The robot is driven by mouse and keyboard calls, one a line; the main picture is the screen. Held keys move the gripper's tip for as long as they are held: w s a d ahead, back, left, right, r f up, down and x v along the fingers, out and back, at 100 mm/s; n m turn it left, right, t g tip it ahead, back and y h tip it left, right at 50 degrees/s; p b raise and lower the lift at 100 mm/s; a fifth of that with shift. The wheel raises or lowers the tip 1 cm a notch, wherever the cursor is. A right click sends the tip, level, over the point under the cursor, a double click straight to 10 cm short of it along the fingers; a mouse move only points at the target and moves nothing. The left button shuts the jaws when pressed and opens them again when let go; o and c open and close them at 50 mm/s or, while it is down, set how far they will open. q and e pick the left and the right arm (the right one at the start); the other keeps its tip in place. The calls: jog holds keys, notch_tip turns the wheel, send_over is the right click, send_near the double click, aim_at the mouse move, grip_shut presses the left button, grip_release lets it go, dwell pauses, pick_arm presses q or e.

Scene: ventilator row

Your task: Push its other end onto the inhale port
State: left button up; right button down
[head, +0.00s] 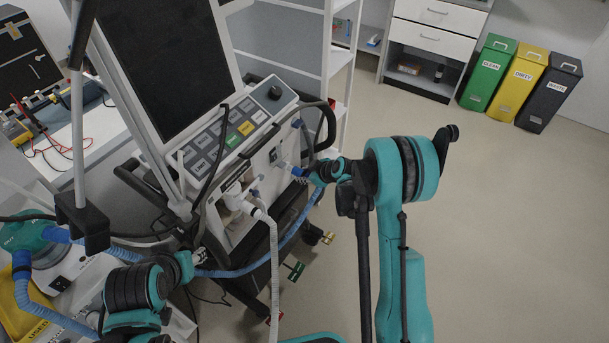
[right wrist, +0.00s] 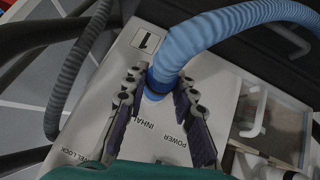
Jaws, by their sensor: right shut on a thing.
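The blue corrugated hose (head: 236,272) runs from the left, low past the front of the ventilator (head: 225,150), up to my right gripper (head: 302,173). In the right wrist view, my right gripper (right wrist: 160,88) is shut around the dark blue cuff (right wrist: 155,90) at the hose end. The cuff is at the panel just above the partly covered INHALE label (right wrist: 146,126). The port itself is hidden, so I cannot tell how far the cuff is over it. My left gripper (head: 196,257) is low at the ventilator's left, beside the hose; its fingers are too small to read.
A white corrugated hose (head: 273,255) hangs from the ventilator's front. A grey hose (right wrist: 72,75) curves left of my right gripper. A black handle (head: 328,122) stands close to it. Bins (head: 539,82) are far right; the floor between is clear.

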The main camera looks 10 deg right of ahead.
jog(key=shift+w+a, duration=0.8)
jog(key=shift+a, duration=0.05)
dwell(0.3)
dwell(0.7)
jog(key=c, duration=1.2)
grip_release()
jog(key=shift+o, duration=0.2)
